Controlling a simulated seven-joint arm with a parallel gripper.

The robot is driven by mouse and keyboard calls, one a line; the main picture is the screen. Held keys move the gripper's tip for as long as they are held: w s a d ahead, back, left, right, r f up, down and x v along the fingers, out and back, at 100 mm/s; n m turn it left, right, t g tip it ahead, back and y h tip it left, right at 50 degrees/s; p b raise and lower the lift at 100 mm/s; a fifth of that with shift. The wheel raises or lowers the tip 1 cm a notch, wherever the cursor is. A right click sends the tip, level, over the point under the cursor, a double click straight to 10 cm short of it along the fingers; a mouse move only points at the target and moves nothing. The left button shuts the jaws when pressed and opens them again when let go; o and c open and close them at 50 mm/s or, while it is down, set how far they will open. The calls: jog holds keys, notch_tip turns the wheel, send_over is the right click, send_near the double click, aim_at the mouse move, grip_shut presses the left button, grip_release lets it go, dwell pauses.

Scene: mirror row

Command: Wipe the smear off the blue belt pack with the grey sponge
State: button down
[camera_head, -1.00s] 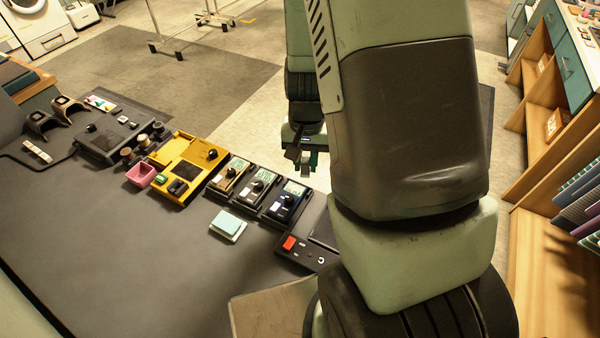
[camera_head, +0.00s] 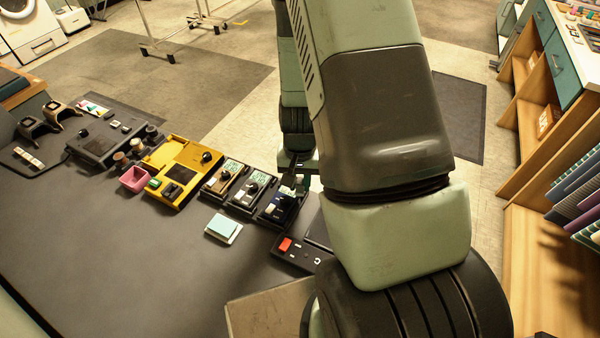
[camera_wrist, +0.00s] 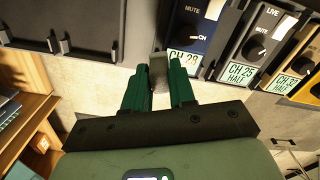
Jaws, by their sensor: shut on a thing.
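The blue belt pack (camera_head: 283,208) is the rightmost of three packs in a row on the dark table. In the wrist view the blue belt pack (camera_wrist: 196,26) shows a MUTE mark, a black knob and a CH 28 label. My gripper (camera_wrist: 157,67) has dark green fingers and is shut on the grey sponge (camera_wrist: 159,76). In the head view my gripper (camera_head: 290,184) is right at the blue pack and partly covers it. The sponge is next to the label end; I cannot tell whether it touches. I cannot make out the smear.
Also left are a yellow unit (camera_head: 190,165) and a pink bin (camera_head: 134,179). A red-button panel (camera_head: 297,250) is in front, near a pale blue notepad (camera_head: 222,229).

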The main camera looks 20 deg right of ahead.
aim_at(299, 180)
jog(key=shift+w+a+f, duration=0.6)
jog(key=shift+w+a, duration=0.1)
jog(key=shift+w+a+r, duration=0.1)
jog(key=shift+w+a, duration=0.95)
jog(key=shift+w, duration=0.05)
jog(key=shift+w+a, duration=0.2)
jog(key=shift+a, duration=0.05)
jog(key=shift+s+d, duration=2.1)
jog(key=shift+w+r, duration=0.1)
jog(key=shift+r, duration=3.9)
jog(key=shift+a, duration=0.2)
